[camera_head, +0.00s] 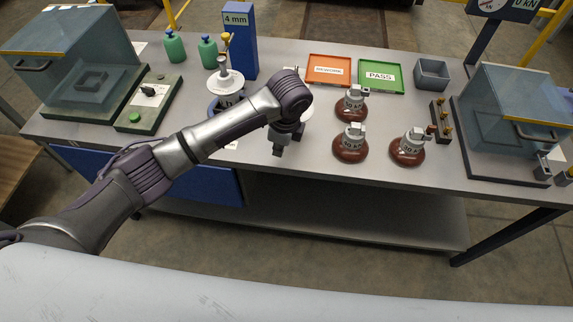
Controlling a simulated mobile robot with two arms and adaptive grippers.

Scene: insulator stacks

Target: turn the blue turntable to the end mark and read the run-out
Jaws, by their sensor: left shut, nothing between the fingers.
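The blue turntable (213,107) stands at the table's left of centre. My left forearm covers much of it, and I see no end mark. A white disc (222,83) on a spindle with a yellow-topped piece stands above it. Behind it a blue post (243,58) carries a sign (236,19) reading "4 mm". My left gripper (278,150) points down near the table's front edge, to the right of the turntable and apart from it. It is shut and empty. My right gripper is not in view.
Several brown insulators (407,152) stand right of my left gripper. Behind them lie an orange tray (330,81) and a green PASS tray (358,88). Clear-covered boxes stand at the left (85,65) and right (510,105). Two green bottles (174,48) stand at the back.

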